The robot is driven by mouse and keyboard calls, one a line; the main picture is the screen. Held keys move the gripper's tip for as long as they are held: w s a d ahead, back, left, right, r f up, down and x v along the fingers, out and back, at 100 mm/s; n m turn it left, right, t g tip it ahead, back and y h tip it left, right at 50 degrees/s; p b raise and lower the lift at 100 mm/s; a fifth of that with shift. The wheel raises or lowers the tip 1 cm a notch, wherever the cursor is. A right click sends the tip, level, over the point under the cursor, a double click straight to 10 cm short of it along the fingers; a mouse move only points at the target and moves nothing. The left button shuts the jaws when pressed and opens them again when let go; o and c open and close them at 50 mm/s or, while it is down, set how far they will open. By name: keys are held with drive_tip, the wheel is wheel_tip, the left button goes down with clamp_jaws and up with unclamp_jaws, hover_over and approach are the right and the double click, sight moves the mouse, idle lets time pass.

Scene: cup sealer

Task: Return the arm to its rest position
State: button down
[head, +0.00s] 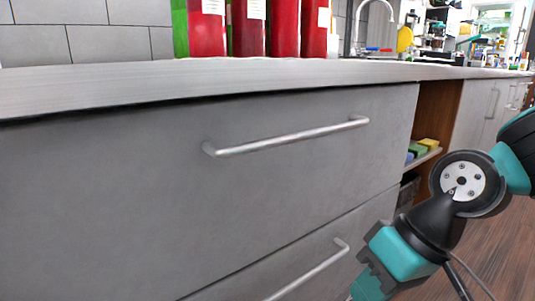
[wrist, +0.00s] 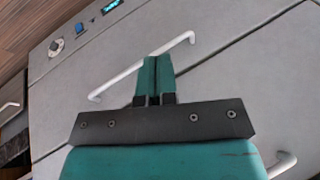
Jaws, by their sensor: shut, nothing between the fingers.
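My gripper (wrist: 153,78) shows in the wrist view with its two teal fingers shut together and nothing between them. It points toward the grey drawer fronts, over a silver bar handle (wrist: 140,66); I cannot tell whether it touches the handle. In the head view my teal and black arm hangs at the right, in front of the cabinet. The gripper's fingertips are cut off by the bottom edge there.
A grey upper drawer (head: 110,180) with a bar handle (head: 290,138) and a lower handle (head: 310,272) stick out near the arm. The countertop (head: 220,78) holds red containers (head: 285,28). An open shelf (head: 425,155) holds sponges. Wooden floor (head: 505,245) lies at right.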

drive_tip(key=s+d+r+n+h+p, duration=0.1)
drive_tip(key=s+d+r+n, duration=0.1)
drive_tip(key=s+r, duration=0.4)
wheel_tip(320, 180, up, 36)
drive_tip(key=p, duration=3.8)
drive_tip(key=shift+s+a+r, duration=0.2)
drive_tip(key=shift+r, duration=0.05)
